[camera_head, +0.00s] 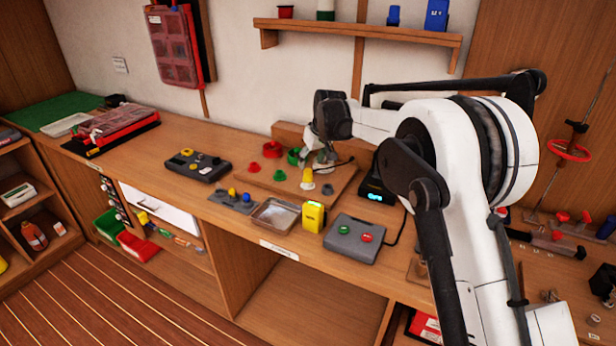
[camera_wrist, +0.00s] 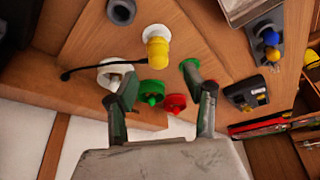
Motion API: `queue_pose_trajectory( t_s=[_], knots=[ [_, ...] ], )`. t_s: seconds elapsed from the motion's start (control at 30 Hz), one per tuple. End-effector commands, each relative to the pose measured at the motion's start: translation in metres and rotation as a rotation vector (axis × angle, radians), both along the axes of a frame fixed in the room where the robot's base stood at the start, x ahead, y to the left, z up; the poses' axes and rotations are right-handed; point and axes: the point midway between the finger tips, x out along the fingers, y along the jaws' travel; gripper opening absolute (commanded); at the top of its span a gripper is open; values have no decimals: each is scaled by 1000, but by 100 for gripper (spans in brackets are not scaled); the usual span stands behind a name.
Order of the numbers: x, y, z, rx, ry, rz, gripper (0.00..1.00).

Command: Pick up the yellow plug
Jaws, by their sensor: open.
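The yellow plug (camera_head: 307,174) stands upright on the wooden board on the bench, in a white base, just below my gripper (camera_head: 323,160) in the head view. In the wrist view the yellow plug (camera_wrist: 157,52) is at upper centre with its white ring base behind it. My gripper (camera_wrist: 160,82) is open and its two fingers are apart. The plug lies beyond the fingertips, toward the top of the picture, and they do not appear to hold it. A green plug (camera_wrist: 152,90) and a red plug (camera_wrist: 176,103) show between the fingers, farther away.
A grey ring (camera_wrist: 121,11) and a white part (camera_wrist: 113,74) with a black cable lie near the plug. Red (camera_head: 272,149) and green pieces share the board (camera_head: 262,178). A metal tray (camera_head: 274,216), yellow box (camera_head: 314,217) and grey button box (camera_head: 354,238) stand in front.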

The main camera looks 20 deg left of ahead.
Motion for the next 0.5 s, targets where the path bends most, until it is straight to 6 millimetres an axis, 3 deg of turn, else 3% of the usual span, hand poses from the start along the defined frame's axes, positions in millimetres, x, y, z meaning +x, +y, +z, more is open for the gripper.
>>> queue_pose_trajectory(
  t_s=[0.5],
  knots=[
    [14, 13, -41, 0, 0, 0, 46]
  ],
)
